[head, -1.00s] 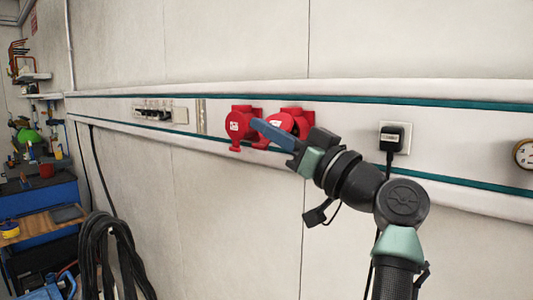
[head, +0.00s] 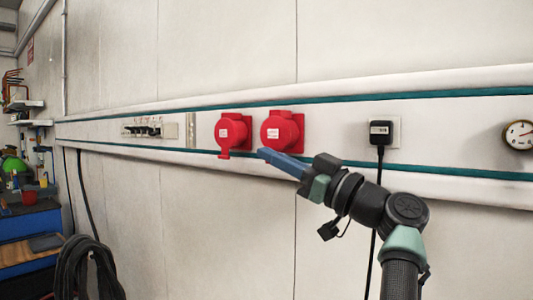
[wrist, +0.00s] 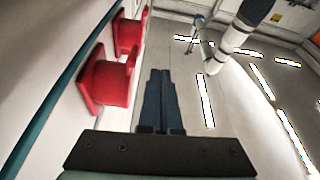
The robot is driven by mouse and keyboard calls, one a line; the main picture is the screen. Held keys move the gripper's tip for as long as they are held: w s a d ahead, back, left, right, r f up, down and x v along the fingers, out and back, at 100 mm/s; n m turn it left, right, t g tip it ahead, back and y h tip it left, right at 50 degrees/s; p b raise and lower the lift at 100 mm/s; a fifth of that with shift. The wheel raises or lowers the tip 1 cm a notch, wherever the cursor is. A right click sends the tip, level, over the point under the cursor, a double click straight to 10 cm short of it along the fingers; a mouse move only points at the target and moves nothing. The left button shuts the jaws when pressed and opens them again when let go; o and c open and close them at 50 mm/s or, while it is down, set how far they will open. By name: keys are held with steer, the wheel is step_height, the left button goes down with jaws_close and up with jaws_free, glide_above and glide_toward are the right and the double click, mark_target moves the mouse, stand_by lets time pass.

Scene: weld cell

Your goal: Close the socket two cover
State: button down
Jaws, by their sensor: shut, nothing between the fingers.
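Two red sockets sit side by side on the wall trunking in the head view: a left one (head: 233,131) and a right one (head: 282,132). Each shows a round red front with a white label, and the left one has a tab hanging below. The right one's front looks flat over its socket; no gap shows. No number is readable. My gripper (head: 264,153) is shut and empty, its blue fingertips just below the right socket's lower left in the picture. In the wrist view my gripper (wrist: 160,73) is apart from the nearer socket (wrist: 104,84); the other socket (wrist: 128,35) is beyond.
A black plug with a cable (head: 380,133) is on the trunking to the right, with a round gauge (head: 518,134) beyond it. A row of switches (head: 145,130) is to the left. Coiled black cable (head: 88,268) hangs at lower left. The wall above the trunking is clear.

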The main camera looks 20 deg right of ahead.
steer(key=shift+w+d+f+p, duration=0.15)
steer(key=shift+w+d+p, duration=0.15)
steer(key=shift+d, duration=0.25)
steer(key=shift+w+d+f+p, duration=0.2)
steer(key=shift+w+d, duration=0.15)
steer(key=shift+d, duration=0.15)
steer(key=shift+d, duration=0.1)
